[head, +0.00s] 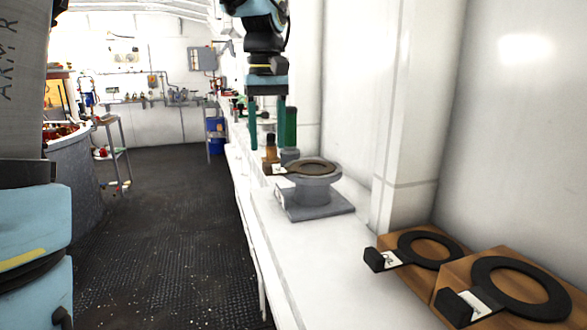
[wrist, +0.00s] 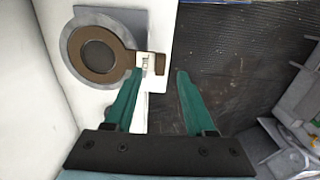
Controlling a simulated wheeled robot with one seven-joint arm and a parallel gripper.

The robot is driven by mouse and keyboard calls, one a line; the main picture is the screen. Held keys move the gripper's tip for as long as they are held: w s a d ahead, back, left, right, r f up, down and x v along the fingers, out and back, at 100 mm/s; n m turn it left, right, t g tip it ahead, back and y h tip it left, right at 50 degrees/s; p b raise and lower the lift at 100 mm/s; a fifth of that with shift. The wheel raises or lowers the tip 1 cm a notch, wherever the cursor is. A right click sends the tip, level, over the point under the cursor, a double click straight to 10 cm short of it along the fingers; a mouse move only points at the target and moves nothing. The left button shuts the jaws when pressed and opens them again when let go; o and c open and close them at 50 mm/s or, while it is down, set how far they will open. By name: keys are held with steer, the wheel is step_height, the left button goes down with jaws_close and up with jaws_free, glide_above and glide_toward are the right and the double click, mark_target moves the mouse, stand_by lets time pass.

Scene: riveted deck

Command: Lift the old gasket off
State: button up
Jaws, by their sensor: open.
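The old gasket (head: 330,168) is a brown ring lying flat on the round top of a grey flange stand (head: 318,206). Its tab, with a white label and a dark end, sticks out to the left in the head view. The wrist view shows the gasket (wrist: 84,62) on the grey flange (wrist: 72,40), its labelled tab (wrist: 150,64) pointing towards the fingertips. My gripper (head: 267,147) hangs above the tab end, open and empty. In the wrist view the gripper (wrist: 160,74) has its green fingers spread, the left fingertip near the tab. I cannot tell the exact height gap.
Two black gaskets with labelled tabs, a smaller one (head: 408,240) and a larger one (head: 480,278), lie on wooden blocks at the right front of the white bench (head: 335,260). A green bottle (head: 291,128) stands behind the stand. The wall is close on the right; the dark floor (head: 170,230) is open.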

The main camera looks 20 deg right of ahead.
mark_target(267, 164)
steer(key=shift+f+p, duration=0.6)
steer(key=shift+f, duration=1.8)
jaws_close()
